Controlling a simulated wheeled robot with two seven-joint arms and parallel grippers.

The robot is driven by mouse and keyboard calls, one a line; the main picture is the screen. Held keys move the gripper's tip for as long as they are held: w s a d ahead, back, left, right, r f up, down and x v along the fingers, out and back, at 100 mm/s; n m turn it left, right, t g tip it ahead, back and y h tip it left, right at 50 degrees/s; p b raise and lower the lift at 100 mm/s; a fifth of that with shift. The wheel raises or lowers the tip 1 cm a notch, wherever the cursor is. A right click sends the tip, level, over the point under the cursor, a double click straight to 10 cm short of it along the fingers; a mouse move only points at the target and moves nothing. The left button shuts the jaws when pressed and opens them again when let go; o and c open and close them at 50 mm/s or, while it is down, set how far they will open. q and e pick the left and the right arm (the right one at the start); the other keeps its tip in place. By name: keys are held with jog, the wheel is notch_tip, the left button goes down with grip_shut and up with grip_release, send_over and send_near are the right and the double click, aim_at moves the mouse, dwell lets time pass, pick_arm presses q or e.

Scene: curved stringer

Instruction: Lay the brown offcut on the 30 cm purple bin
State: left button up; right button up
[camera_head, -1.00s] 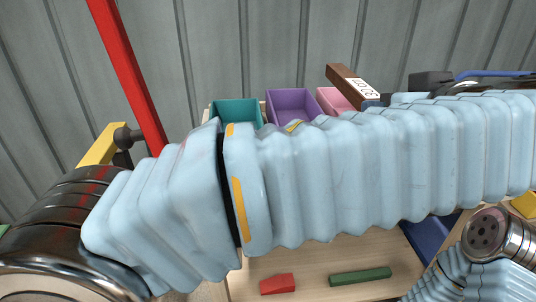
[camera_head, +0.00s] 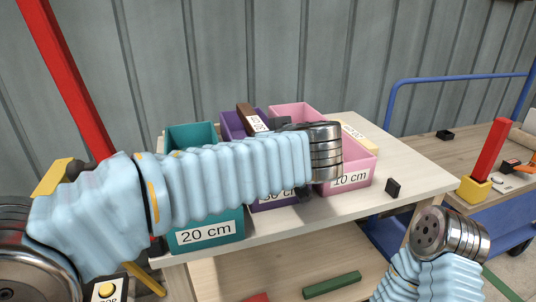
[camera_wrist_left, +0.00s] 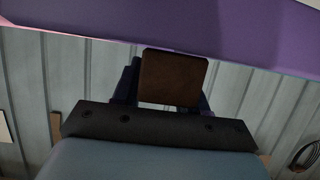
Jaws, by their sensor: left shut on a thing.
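The brown offcut (camera_head: 244,113) with a white label stands out at a tilt over the purple bin (camera_head: 231,126) in the head view. The purple bin's label is partly hidden by my left arm and reads 30 cm. My left gripper (camera_head: 287,127) is shut on the offcut, mostly hidden behind my wrist. In the left wrist view the offcut's brown end (camera_wrist_left: 174,78) sits between the dark fingers, and the purple bin's wall (camera_wrist_left: 230,28) crosses the top. I cannot tell whether the offcut touches the bin. My right gripper is out of view.
The teal 20 cm bin (camera_head: 190,133) stands left of the purple bin, the pink 10 cm bin (camera_head: 357,162) right. A small black block (camera_head: 393,187) lies on the tabletop, clear at right. A red post in a yellow base (camera_head: 474,190) stands on the blue cart (camera_head: 430,150).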

pick_arm(q)
notch_tip(320, 180, down, 4)
jog(key=shift+w+a+r, duration=0.1)
jog(key=shift+w+r, duration=0.05)
jog(key=shift+r, duration=0.1)
jog(key=shift+f+b, duration=0.85)
jog(key=shift+b, duration=0.5)
jog(key=o, duration=1.2)
jog(key=shift+f, duration=0.1)
jog(key=shift+r+p, duration=0.4)
jog(key=shift+p, duration=0.1)
jog(key=shift+r+p, duration=0.4)
jog(key=shift+p, duration=0.3)
jog(key=v, duration=1.2)
jog(key=shift+r+b, duration=0.25)
jog(key=shift+b, duration=0.2)
